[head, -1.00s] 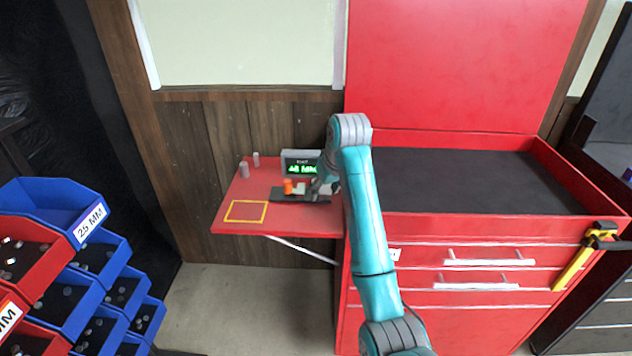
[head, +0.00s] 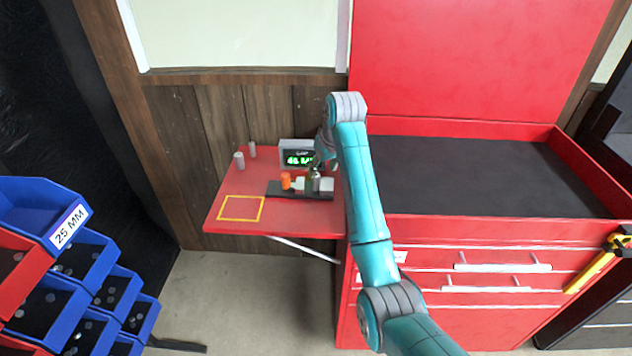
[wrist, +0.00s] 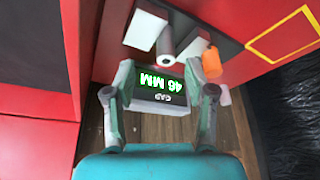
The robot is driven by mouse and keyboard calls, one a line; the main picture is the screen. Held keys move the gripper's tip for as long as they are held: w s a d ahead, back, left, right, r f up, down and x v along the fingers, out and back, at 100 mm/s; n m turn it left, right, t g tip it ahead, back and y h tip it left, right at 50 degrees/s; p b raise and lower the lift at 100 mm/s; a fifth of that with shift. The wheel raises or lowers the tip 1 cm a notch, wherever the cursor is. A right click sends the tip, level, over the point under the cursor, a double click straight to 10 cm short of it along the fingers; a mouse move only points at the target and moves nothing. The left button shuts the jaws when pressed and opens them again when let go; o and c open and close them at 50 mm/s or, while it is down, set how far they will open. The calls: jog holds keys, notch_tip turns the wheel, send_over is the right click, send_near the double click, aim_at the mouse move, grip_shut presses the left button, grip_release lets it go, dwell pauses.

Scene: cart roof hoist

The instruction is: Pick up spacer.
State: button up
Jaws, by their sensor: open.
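A grey cylindrical spacer (head: 315,180) stands on a dark gauge bar (head: 278,192) on the red shelf, between two pale blocks. In the wrist view the spacer (wrist: 165,45) shows beyond my fingertips, close to the pale blocks (wrist: 146,28). An orange part (head: 286,181) is at the gauge's left end. Two more grey cylinders (head: 239,160) (head: 252,149) stand at the shelf's back left. My gripper (wrist: 160,66) is open and empty, with the display between its fingers in that view. In the head view it is partly hidden by my arm, just above and behind the gauge.
The display (head: 297,155) behind the gauge reads 46 MM. A yellow outlined square (head: 241,208) on the shelf's front left is empty. A red tool chest (head: 480,225) stands to the right. Blue and red bins (head: 85,260) stand at the left.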

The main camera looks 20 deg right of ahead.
aim_at(316, 182)
jog(key=shift+w+a+x, duration=0.15)
jog(key=shift+a+x, duration=0.05)
jog(key=shift+x, duration=1.15)
jog(key=shift+w+a+x, duration=0.2)
jog(key=shift+x, duration=1.15)
jog(key=shift+r, duration=0.2)
grip_shut()
